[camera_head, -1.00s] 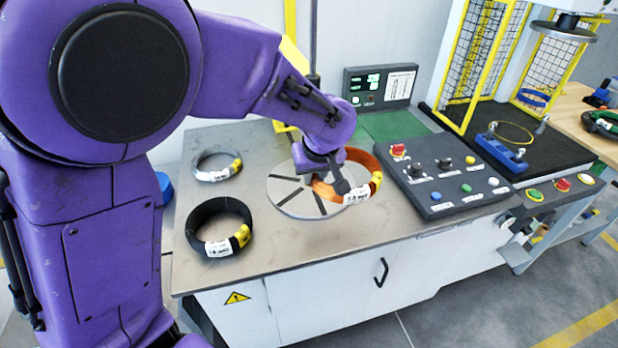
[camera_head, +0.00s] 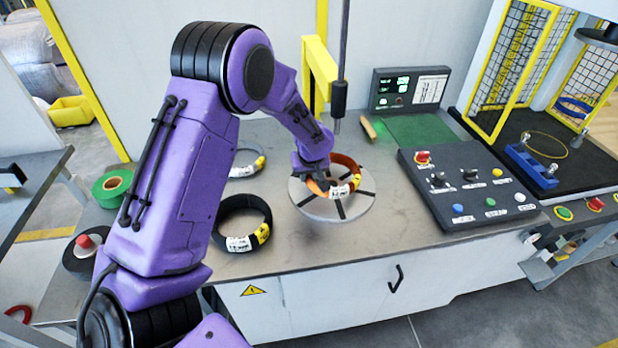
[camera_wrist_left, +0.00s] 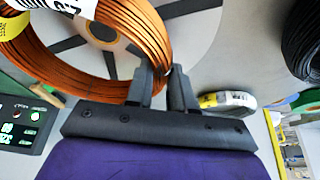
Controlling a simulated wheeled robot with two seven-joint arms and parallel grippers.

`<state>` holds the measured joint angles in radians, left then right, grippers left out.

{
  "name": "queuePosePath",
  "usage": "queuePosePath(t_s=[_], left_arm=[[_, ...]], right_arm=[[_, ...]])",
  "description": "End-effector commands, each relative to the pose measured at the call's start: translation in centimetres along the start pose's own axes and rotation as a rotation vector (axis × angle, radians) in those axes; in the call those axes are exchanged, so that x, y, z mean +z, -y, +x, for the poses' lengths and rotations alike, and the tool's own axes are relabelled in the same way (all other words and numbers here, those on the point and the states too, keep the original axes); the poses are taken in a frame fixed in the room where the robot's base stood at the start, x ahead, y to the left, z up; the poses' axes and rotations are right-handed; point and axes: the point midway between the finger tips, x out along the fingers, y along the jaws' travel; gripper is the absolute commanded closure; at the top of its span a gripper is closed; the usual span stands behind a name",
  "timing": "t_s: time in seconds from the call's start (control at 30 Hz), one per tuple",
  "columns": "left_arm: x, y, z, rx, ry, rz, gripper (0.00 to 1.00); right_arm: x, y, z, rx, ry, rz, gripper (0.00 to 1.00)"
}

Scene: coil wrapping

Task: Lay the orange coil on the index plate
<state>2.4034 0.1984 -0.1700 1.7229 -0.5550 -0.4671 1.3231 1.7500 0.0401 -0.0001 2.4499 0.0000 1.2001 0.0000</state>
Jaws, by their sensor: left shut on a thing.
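The orange coil (camera_head: 347,165) is over the round grey index plate (camera_head: 356,207) with its dark radial slots. I cannot tell whether it touches the plate or hangs just above. My left gripper (camera_head: 318,187) is shut on the near-left part of the coil's ring. In the left wrist view the fingers (camera_wrist_left: 166,78) grip the edge of the coil (camera_wrist_left: 62,78), and the plate (camera_wrist_left: 205,28) with its hub shows beneath and through the ring. The coil carries a white and a yellow label. My right gripper is not in view.
A black coil (camera_head: 236,208) and a grey coil (camera_head: 257,165) lie left of the plate. A button panel (camera_head: 465,187) stands to the right, a display box (camera_head: 408,90) behind. A yellow post (camera_head: 318,75) with a dark vertical rod rises behind the plate.

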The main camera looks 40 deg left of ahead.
Motion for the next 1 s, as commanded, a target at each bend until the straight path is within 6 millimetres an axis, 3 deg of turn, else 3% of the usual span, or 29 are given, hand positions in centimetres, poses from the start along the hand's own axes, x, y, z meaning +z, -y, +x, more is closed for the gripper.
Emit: queuePosePath(t_s=[0.13, 0.5, 0.53, 0.6, 0.87, 1.0], left_arm=[[0.7, -0.1, 1.5, 0.004, -0.001, 0.002, 1.0], [0.9, -0.2, 1.9, 0.004, -0.002, 0.002, 1.0], [1.1, -0.1, 2.0, 0.001, 0.001, 0.004, 0.68], [1.0, -0.1, 2.0, 0.001, 0.001, 0.004, 0.52], [1.0, -0.1, 1.9, 0.001, 0.002, 0.003, 0.52], [0.9, -0.2, 0.5, 0.004, -0.001, 0.002, 0.52]], right_arm=[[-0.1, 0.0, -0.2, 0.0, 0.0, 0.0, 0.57], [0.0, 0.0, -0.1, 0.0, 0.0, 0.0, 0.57], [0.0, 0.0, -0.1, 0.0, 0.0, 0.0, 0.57], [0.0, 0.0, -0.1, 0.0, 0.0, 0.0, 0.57], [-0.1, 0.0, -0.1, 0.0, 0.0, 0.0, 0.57], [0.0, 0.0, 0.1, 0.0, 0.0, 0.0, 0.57]])
